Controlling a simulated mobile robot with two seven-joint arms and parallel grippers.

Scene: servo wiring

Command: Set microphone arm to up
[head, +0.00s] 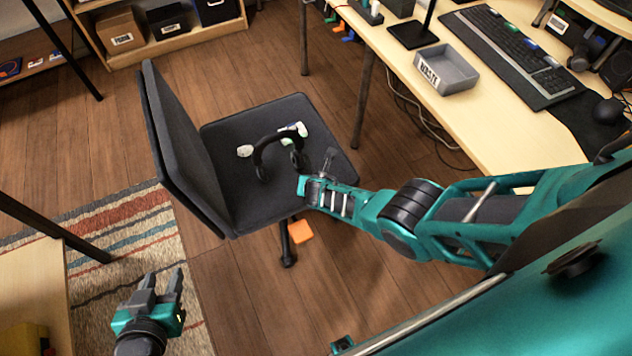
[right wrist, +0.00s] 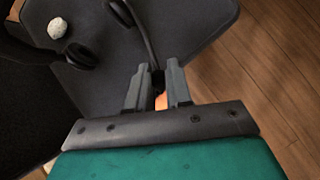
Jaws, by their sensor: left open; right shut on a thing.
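A black headset (head: 272,143) rests on the seat of a dark office chair (head: 222,128), its headband arched up and its ear cups on the seat. In the right wrist view its thin microphone arm (right wrist: 146,40) runs from an ear cup down to between the fingers of my right gripper (right wrist: 158,72). That gripper is shut on the arm's end, beside the headset above the seat's edge. My left gripper (head: 162,282) is open and empty, low at the left above the rug, away from the chair. The arm's tip is partly hidden by the fingers.
A desk (head: 500,140) with a keyboard (head: 510,55) and a grey tray (head: 446,70) stands at the right. An orange object (head: 301,231) lies on the floor under the chair.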

